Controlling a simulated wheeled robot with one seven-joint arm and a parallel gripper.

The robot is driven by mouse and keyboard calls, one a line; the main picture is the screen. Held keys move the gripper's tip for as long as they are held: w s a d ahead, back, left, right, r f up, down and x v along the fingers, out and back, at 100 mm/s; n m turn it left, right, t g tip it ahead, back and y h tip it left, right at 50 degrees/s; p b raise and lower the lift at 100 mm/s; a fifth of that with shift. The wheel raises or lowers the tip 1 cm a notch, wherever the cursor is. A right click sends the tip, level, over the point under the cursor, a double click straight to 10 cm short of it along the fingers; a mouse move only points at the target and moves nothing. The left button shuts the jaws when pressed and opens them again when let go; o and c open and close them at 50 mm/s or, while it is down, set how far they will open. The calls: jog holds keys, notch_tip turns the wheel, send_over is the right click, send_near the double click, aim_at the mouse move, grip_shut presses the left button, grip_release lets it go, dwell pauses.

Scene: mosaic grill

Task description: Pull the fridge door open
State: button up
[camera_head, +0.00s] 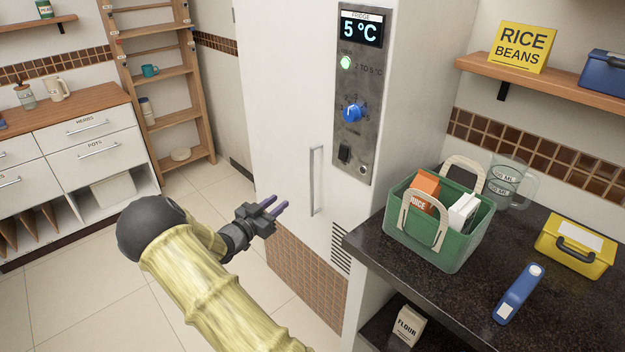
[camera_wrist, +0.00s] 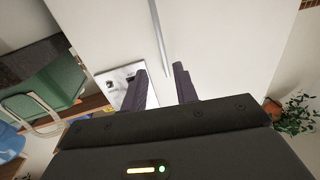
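The fridge (camera_head: 285,80) is a tall white cabinet with a grey control panel (camera_head: 355,95) reading 5 °C. Its door handle (camera_head: 317,180) is a thin vertical grey bar on the white front. My gripper (camera_head: 275,205) is to the left of the handle's lower part in the head view, apart from it. In the wrist view the handle (camera_wrist: 159,35) runs down toward the space ahead of my fingers (camera_wrist: 162,82). The fingers are parted with nothing between them. The door looks shut.
A dark counter (camera_head: 390,275) stands right of the fridge, with a green basket (camera_head: 465,240), a yellow box (camera_head: 575,248) and a blue object (camera_head: 518,293). Drawers (camera_head: 85,130) and a wooden rack (camera_head: 185,110) stand at left. Tiled floor (camera_head: 90,290) before them is clear.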

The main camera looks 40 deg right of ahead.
aim_at(312, 175)
jog(key=shift+d, duration=0.1)
jog(key=p+x, duration=0.2)
jog(key=x, duration=1.5)
jog(key=shift+d, duration=0.15)
grip_shut()
